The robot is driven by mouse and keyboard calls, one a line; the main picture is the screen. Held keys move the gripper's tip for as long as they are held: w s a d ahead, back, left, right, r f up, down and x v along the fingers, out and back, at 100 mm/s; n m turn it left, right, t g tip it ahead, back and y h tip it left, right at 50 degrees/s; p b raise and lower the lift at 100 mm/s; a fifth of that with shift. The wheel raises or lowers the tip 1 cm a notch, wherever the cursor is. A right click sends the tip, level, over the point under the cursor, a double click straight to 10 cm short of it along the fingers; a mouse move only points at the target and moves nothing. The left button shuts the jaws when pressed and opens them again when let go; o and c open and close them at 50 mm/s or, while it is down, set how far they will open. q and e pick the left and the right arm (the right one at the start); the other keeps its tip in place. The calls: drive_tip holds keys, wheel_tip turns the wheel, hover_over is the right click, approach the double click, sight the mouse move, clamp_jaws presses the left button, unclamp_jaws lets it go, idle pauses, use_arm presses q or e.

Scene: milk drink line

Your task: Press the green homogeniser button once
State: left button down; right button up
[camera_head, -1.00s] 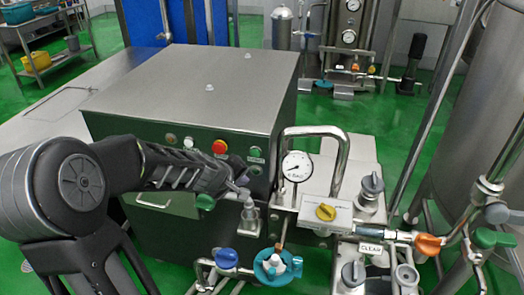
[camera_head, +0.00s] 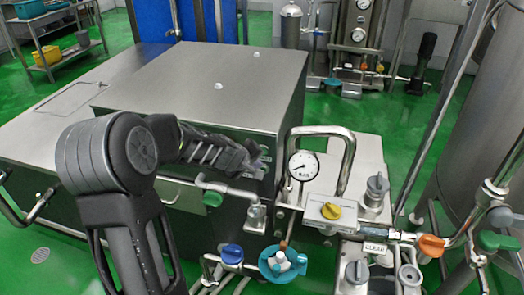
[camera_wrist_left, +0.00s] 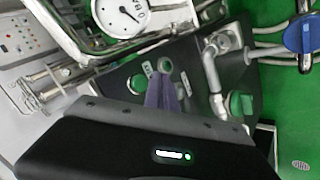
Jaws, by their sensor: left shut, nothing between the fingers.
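The homogeniser (camera_head: 210,85) is the large steel box in the middle of the head view. My left arm covers most of its front control panel there, and the green button cannot be made out in that view. My left gripper (camera_head: 258,163) is at the right end of the panel, left of the pressure gauge. In the left wrist view its fingers (camera_wrist_left: 167,84) are shut and empty. Contact cannot be told. My right gripper is not in view.
The pressure gauge (camera_head: 303,166) and a bent steel pipe (camera_head: 347,165) stand right of the gripper. A green valve handle (camera_head: 212,199), a blue one (camera_head: 232,254) and a teal valve (camera_head: 282,263) are below. A yellow knob (camera_head: 331,211) is at the lower right.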

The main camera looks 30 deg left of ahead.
use_arm(q)
drive_tip(key=shift+w+a, duration=0.2)
drive_tip(key=shift+w, duration=0.35)
drive_tip(key=shift+w+a, duration=0.2)
drive_tip(key=shift+w, duration=0.35)
drive_tip(key=shift+w, duration=0.1)
idle(1.2)
drive_tip(key=shift+w+a+p, duration=0.15)
drive_tip(key=shift+w+p, duration=0.15)
drive_tip(key=shift+w+a, duration=0.15)
drive_tip(key=shift+w, duration=0.2)
idle(0.7)
drive_tip(key=shift+s, duration=0.15)
drive_tip(key=shift+s+d, duration=0.3)
drive_tip(key=shift+s, duration=0.35)
drive_tip(key=shift+b, duration=0.3)
